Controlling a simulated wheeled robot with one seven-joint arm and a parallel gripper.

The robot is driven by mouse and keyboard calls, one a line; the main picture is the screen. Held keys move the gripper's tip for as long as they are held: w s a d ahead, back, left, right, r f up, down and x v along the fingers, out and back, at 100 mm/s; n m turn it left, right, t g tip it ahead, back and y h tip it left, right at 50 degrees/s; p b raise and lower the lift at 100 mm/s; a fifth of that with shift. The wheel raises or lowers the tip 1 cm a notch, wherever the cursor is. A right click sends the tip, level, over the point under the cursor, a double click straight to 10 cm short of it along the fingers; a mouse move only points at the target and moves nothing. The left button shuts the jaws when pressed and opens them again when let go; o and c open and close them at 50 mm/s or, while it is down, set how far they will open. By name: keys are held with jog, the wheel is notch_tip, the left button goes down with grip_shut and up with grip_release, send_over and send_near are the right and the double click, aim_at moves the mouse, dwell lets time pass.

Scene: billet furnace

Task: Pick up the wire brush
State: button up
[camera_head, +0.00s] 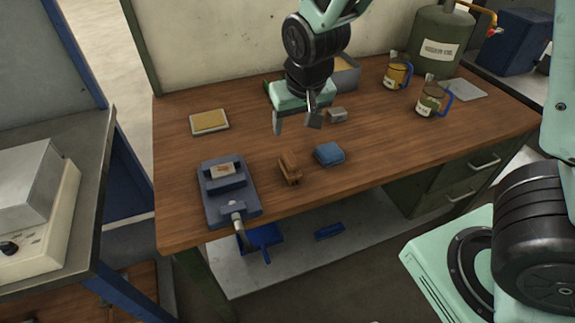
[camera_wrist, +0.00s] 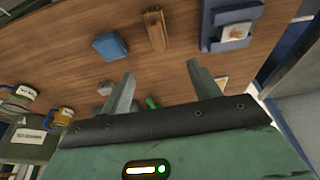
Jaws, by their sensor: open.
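A brown wooden piece (camera_head: 289,168), which looks like the wire brush, lies on the wooden table (camera_head: 400,135) between the vise and a blue block. It also shows at the top of the wrist view (camera_wrist: 156,30). Its bristles cannot be made out. My gripper (camera_head: 296,120) is open and empty above the table, farther back than the brush and apart from it. In the wrist view my gripper's two fingers (camera_wrist: 160,72) are spread, with bare wood between their tips. A small green thing (camera_wrist: 152,103) shows beyond the fingers, mostly hidden.
A blue-grey vise (camera_head: 228,190) stands left of the brush and a blue block (camera_head: 329,154) lies to its right. A small grey block (camera_head: 337,115) is near my gripper. A yellow pad (camera_head: 209,121) lies at the left; two mugs (camera_head: 397,75) and a green canister (camera_head: 440,45) stand at the right.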

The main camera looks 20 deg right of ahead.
aim_at(290, 157)
jog(key=p+x, duration=0.1)
jog(key=x, duration=0.9)
jog(key=shift+d+f, duration=0.15)
jog(key=shift+p+x, duration=1.2)
jog(key=shift+x, duration=2.1)
jog(key=shift+s, duration=0.2)
jog(key=c, duration=1.1)
